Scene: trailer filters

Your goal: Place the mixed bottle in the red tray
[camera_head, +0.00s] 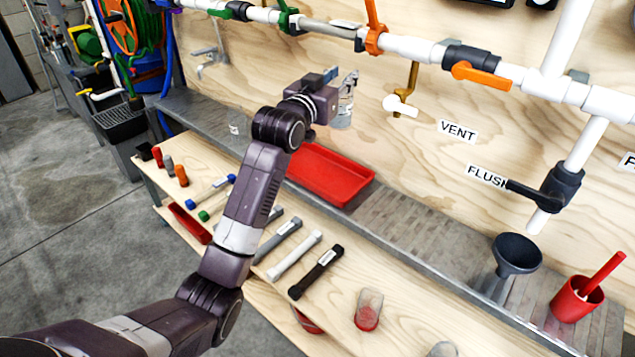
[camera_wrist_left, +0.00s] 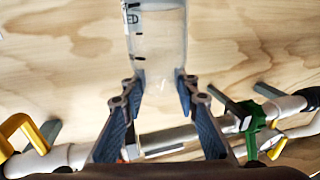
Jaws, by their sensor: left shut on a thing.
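My left gripper (camera_head: 332,83) is shut on a clear bottle (camera_head: 343,114) and holds it up in front of the plywood wall. In the left wrist view the two fingers of the left gripper (camera_wrist_left: 160,90) press on either side of the clear bottle (camera_wrist_left: 157,40), which carries dark markings. Its contents are hard to make out. The red tray (camera_head: 330,174) lies on the grey metal shelf, below the held bottle and partly behind my left arm. It looks empty where it shows. My right gripper is not in view.
White pipes with an orange valve handle (camera_head: 481,75) run along the wall above. A black funnel (camera_head: 517,253) and a red cup (camera_head: 577,299) stand at the right.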

